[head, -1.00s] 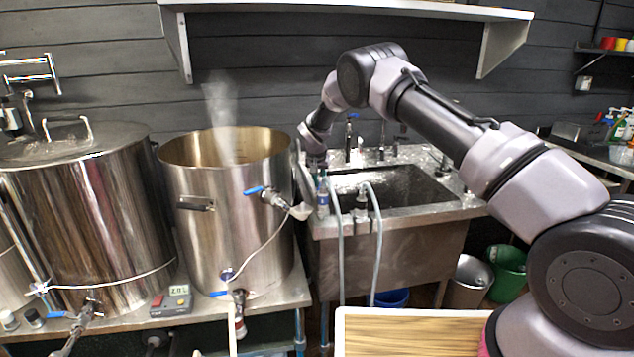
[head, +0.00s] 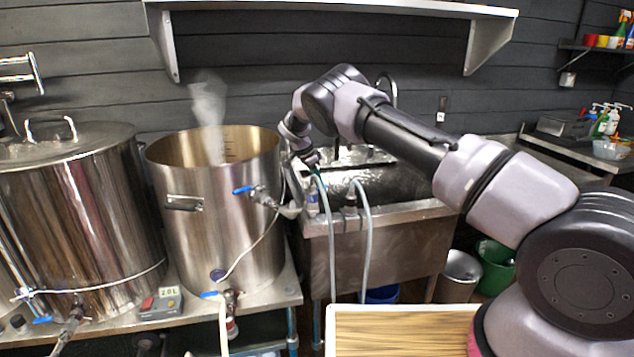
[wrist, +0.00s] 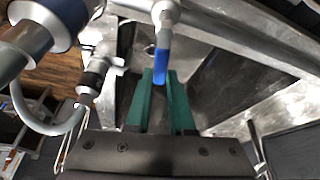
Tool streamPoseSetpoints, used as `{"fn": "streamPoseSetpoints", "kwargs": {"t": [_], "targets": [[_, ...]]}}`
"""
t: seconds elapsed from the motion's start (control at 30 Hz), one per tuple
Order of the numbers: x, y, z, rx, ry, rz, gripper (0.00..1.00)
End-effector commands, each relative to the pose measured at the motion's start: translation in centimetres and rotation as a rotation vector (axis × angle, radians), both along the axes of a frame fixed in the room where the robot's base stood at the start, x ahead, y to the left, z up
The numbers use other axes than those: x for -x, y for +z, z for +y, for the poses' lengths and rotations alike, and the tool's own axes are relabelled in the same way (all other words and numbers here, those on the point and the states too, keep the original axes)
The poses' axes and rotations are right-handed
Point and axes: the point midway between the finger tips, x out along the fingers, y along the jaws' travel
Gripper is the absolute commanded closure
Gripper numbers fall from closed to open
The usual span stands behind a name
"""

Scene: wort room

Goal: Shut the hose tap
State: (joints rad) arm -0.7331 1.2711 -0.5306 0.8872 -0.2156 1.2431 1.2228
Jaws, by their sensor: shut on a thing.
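The hose tap (wrist: 166,16) is a pale metal fitting with a blue lever (wrist: 161,68) at the top middle of the wrist view. My gripper (wrist: 160,75) has green fingers, and they are shut on the blue lever, one on each side of its end. In the head view my gripper (head: 316,172) is at the left end of the sink, and my wrist hides most of the tap there. The lever's angle is hard to read in the head view. A pale hose (head: 331,245) hangs down the sink's front below my gripper.
A steaming open kettle (head: 222,225) stands left of the sink (head: 400,240), its own blue-handled valve (head: 245,190) close to my gripper. A second hose (head: 366,240) hangs beside the first. A lidded kettle (head: 80,220) is far left. A wall shelf (head: 340,8) is above.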

Motion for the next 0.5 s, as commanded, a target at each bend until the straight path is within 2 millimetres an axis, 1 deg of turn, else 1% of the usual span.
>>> {"fn": "streamPoseSetpoints", "kwargs": {"t": [0.2, 0.5], "targets": [[0.59, -0.08, -0.17, -0.001, -0.129, 0.001, 1.00], [1.02, -0.04, -0.27, -0.003, -0.217, 0.001, 1.00]]}}
